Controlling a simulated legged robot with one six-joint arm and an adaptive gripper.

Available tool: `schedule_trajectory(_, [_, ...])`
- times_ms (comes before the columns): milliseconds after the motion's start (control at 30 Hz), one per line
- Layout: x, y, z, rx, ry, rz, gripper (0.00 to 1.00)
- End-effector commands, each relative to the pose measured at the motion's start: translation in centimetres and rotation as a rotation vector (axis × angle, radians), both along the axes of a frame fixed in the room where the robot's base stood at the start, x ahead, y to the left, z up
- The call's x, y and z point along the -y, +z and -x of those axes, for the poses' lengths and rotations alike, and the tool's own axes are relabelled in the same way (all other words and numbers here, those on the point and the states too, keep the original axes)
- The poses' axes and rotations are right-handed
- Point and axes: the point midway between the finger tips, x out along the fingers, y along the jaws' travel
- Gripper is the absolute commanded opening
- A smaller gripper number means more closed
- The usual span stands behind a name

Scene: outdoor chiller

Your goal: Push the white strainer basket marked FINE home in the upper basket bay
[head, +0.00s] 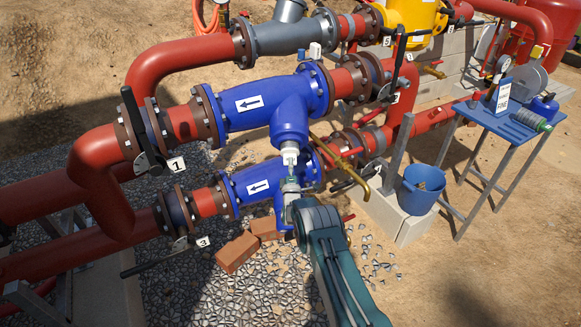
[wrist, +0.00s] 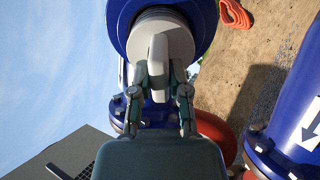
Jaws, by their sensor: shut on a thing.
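The upper basket bay is the downward branch (head: 291,122) of the upper blue strainer body with a left-pointing arrow. The white strainer basket (head: 290,152) shows at its lower mouth. In the wrist view the basket's round white end (wrist: 175,40) sits at the bay's blue rim (wrist: 122,30), with a dark ribbed band between them. My gripper (wrist: 159,92) is shut on the basket's white handle (wrist: 158,62), one finger on each side. In the head view my gripper (head: 290,188) is below the bay. The FINE mark is not readable, and the basket's inner part is hidden.
A lower blue strainer body (head: 255,186) lies close beside my gripper. A brass-coloured pipe (head: 352,160) and a blue bucket (head: 420,188) stand to the right. A blue table (head: 490,118) holds several parts. Bricks (head: 238,252) lie on the gravel below.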

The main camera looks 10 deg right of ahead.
Motion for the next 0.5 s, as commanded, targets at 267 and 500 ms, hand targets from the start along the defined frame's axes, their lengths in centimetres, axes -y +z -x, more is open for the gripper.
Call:
schedule_trajectory(267, [0.1,0.3,-0.6,0.002,0.000,0.000,0.00])
schedule_trajectory(500, [0.2,0.6,-1.2,0.003,0.000,0.000,0.00])
